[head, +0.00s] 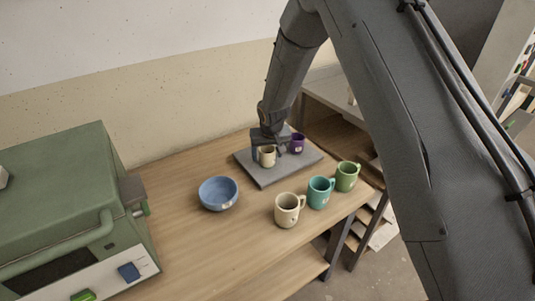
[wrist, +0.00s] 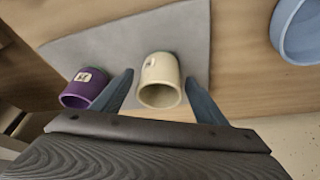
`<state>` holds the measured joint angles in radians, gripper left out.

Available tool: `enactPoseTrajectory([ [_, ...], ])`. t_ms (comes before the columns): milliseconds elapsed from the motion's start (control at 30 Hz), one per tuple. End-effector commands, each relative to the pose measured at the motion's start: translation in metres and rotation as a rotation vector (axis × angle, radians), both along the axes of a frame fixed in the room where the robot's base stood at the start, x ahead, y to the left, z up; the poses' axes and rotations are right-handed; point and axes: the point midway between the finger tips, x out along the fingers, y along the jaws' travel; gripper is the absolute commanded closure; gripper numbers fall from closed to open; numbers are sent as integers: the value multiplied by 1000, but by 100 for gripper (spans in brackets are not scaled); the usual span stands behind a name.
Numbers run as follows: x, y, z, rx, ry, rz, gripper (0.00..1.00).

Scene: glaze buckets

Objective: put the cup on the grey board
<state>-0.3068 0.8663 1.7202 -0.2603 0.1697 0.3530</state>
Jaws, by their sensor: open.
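A small cream cup (head: 267,156) is at the grey board (head: 265,178), near its middle, and looks upright on it. In the wrist view the same cream cup (wrist: 161,82) lies between my two fingers, with the grey board (wrist: 225,30) behind it. My gripper (head: 269,146) is open, one finger on each side of the cream cup. Small gaps seem to show between the fingers and the cup. A purple cup (head: 298,143) is on the board to the right; in the wrist view this purple cup (wrist: 84,88) is just outside the left finger.
A cream mug (head: 287,210), a teal mug (head: 320,192) and a green mug (head: 347,176) stand in a row near the wooden table's right edge. A blue bowl (head: 218,193) is left of the board. A green machine (head: 70,210) fills the left. Bare tabletop lies between.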

Motion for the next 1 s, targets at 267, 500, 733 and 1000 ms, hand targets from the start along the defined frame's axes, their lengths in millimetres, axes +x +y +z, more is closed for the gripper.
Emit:
enactPoseTrajectory([
  [267, -12, -2, 34, 1, -4, 0, 34],
  [500, -27, -5, 69, 2, -4, 0, 34],
  [733, -39, -7, 97, 1, -3, 0, 34],
  [1000, -45, -9, 110, 0, -1, 0, 34],
])
